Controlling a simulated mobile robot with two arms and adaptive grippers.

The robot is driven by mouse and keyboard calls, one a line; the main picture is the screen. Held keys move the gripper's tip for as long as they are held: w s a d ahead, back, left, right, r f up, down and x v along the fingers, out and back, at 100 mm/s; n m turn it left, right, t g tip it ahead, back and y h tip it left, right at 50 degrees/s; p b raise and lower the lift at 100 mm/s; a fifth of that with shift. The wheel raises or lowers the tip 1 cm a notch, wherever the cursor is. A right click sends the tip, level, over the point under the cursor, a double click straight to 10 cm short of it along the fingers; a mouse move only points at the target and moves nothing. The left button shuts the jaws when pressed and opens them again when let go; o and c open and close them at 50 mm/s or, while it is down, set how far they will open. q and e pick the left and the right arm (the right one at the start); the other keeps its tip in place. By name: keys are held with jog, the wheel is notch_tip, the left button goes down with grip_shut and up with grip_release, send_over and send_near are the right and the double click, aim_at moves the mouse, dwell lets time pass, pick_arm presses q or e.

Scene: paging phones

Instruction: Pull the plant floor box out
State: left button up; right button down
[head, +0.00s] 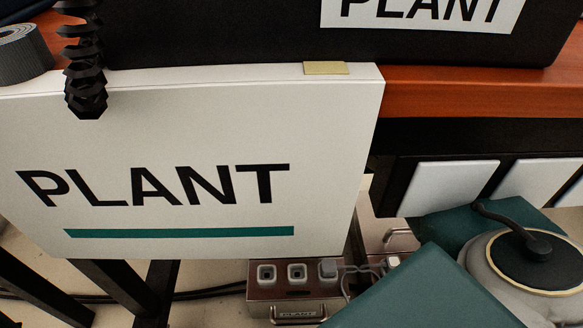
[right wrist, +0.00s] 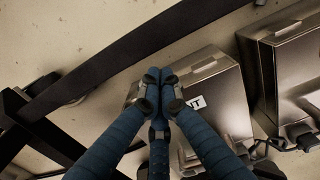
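The plant floor box is a metal box (head: 297,301) with a PLANT label, a front handle and several sockets on top. It stands on the floor at the lower middle of the head view. In the right wrist view the box (right wrist: 219,98) shows its label partly covered. My right gripper (right wrist: 160,85) is in front of the box there. Its blue fingers converge close together over the label side and hide the handle area. I cannot tell whether they touch the handle. The right gripper's fingers do not show in the head view. My left gripper is not in view.
A large white PLANT panel (head: 170,150) hangs above the box, in front of the orange-brown tabletop (head: 480,92). A second metal box (right wrist: 295,65) stands close beside the floor box. Dark table legs (head: 95,285) stand to the left. Cables run along the floor.

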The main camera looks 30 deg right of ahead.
jog(key=s+a+f+b, duration=0.1)
jog(key=s+a+f, duration=0.1)
jog(key=f, duration=0.6)
jog(key=shift+s, duration=0.75)
jog(key=shift+f+b, duration=0.15)
jog(key=shift+b, duration=0.15)
